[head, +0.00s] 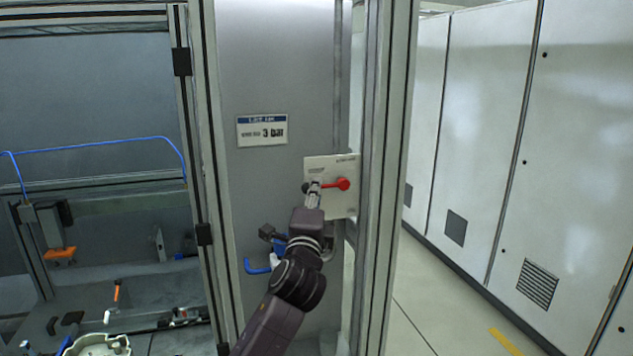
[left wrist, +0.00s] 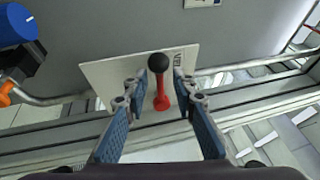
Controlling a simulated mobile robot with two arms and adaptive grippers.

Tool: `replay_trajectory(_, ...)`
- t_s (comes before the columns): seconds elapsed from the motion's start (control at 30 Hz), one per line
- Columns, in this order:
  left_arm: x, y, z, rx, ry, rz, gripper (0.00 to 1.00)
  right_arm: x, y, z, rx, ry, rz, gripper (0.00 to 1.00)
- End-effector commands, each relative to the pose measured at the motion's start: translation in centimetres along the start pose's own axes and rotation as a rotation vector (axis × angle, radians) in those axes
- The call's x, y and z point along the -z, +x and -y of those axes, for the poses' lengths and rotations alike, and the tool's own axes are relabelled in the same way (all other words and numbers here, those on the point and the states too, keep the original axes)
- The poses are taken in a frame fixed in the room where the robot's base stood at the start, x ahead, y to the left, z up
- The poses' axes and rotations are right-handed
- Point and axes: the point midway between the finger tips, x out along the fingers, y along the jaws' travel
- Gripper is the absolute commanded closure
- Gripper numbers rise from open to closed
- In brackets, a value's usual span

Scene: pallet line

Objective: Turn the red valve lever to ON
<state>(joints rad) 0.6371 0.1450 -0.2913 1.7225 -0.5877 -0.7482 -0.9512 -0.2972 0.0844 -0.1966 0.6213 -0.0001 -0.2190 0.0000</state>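The red valve lever (head: 343,184) is mounted on a white plate (head: 345,206) on the grey cabinet post. It lies about horizontal in the head view, its red hub at the right and its other end pointing left, partly hidden by my left gripper (head: 315,184). In the left wrist view the red lever (left wrist: 161,92) runs from its hub to a black ball knob (left wrist: 158,62). My left gripper (left wrist: 158,84) is open, with one finger on each side of the lever and visible gaps. The plate's lettering is too small to read. My right gripper is not in view.
A blue handle (head: 258,266) is below left of the plate. A workbench with small parts stands at the left. White cabinets (head: 480,130) line the right, beyond open floor.

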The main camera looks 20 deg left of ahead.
Motion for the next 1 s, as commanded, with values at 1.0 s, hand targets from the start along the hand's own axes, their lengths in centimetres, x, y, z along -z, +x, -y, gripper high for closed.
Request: replay_trajectory(1.0,-0.1,3.2,-0.1,-0.001,-0.002,0.001,1.00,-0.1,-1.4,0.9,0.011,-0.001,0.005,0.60)
